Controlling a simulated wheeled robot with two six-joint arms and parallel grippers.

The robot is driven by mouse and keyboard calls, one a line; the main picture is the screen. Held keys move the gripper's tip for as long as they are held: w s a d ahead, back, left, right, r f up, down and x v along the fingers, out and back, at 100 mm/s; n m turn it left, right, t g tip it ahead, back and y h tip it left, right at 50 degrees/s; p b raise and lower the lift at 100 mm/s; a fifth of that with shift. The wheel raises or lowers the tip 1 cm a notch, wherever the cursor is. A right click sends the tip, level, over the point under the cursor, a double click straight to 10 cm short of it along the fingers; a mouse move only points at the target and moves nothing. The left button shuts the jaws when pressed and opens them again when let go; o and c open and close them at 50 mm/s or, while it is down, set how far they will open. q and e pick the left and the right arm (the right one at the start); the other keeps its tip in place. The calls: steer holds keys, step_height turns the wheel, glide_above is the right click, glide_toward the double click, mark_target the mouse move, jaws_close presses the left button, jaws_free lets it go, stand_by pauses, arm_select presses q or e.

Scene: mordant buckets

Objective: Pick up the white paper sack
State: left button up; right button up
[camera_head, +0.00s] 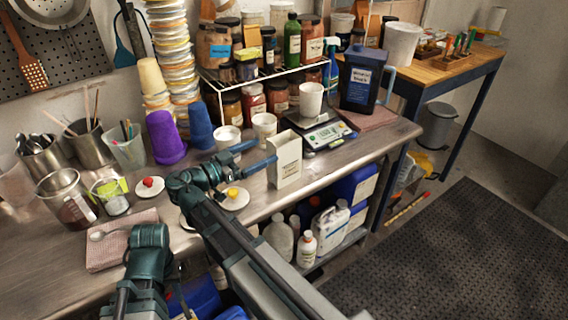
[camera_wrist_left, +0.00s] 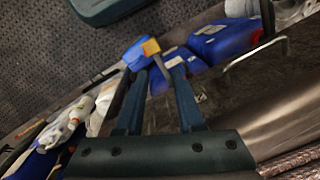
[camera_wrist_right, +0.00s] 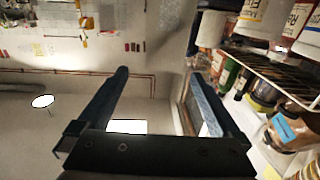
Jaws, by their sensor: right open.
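The white paper sack (camera_head: 286,160) stands upright on the metal bench near its front edge in the head view, with a small dark label on its front. My right gripper (camera_head: 266,152) is open and level, just left of the sack, its blue fingers pointing at it. The nearer fingertip reaches the sack's left edge in the picture; I cannot tell whether they touch. In the right wrist view my right gripper (camera_wrist_right: 162,82) has wide-apart fingers with nothing between them, and I cannot make out the sack. My left gripper (camera_wrist_left: 157,68) is open and empty in the left wrist view.
A scale (camera_head: 325,134) with a white cup (camera_head: 311,99) stands behind the sack. A white bucket (camera_head: 264,126) and a wire rack (camera_head: 212,92) of jars are behind the gripper. Bottles (camera_head: 306,250) stand under the bench.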

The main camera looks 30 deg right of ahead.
glide_toward(296, 133)
steer(key=d, duration=0.3)
steer(key=shift+d+f, duration=0.2)
steer(key=shift+d, duration=0.1)
steer(key=shift+w+d+r, duration=0.1)
steer(key=shift+w+d, duration=0.1)
steer(key=shift+d, duration=0.65)
steer(key=shift+w+d+f, duration=0.1)
steer(key=shift+w+d, duration=0.15)
steer(key=shift+d, duration=0.65)
steer(key=shift+w+d+r, duration=0.1)
steer(key=shift+w+d, duration=0.1)
steer(key=shift+d, duration=0.65)
jaws_close()
